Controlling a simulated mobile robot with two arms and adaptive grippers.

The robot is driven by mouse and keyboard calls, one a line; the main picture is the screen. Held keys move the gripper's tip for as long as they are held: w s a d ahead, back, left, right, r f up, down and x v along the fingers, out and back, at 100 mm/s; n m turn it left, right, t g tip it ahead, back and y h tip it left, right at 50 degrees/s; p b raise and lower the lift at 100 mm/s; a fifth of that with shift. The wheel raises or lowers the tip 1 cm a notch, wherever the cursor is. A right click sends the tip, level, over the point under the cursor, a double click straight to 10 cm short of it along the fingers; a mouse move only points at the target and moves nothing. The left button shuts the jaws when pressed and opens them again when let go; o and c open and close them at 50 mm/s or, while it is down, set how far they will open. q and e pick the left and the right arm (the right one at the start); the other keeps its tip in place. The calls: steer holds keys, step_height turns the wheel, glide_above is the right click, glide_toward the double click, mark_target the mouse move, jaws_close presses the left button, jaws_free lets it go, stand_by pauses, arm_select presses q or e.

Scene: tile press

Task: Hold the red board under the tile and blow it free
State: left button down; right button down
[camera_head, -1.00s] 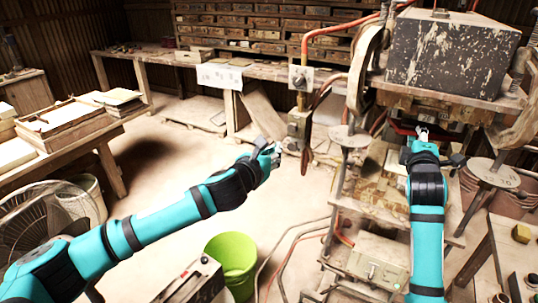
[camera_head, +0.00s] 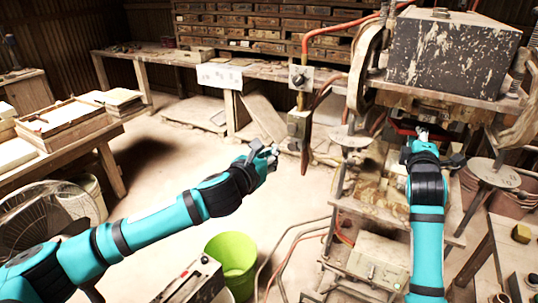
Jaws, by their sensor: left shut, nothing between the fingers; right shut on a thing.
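My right gripper (camera_head: 422,132) reaches into the press below its heavy dark block (camera_head: 452,52). It is shut on the red board (camera_head: 404,128), of which only a strip of red edge shows under the press head. The tile cannot be made out; the press and my gripper hide the space above the board. My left gripper (camera_head: 276,151) is shut and empty, in front of and a little left of the valve box (camera_head: 299,124) on the upright post. Whether it touches the box cannot be told.
A switch box (camera_head: 301,77) sits higher on the same post. A green bucket (camera_head: 232,262) and hoses stand on the floor between my arms. A fan (camera_head: 40,215) and a table with wooden trays (camera_head: 75,120) are at the left. The middle floor is open.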

steer(key=shift+r, duration=0.1)
steer(key=shift+f+t+h+b, duration=0.6)
steer(key=shift+t+b, duration=0.6)
steer(key=shift+b, duration=2.6)
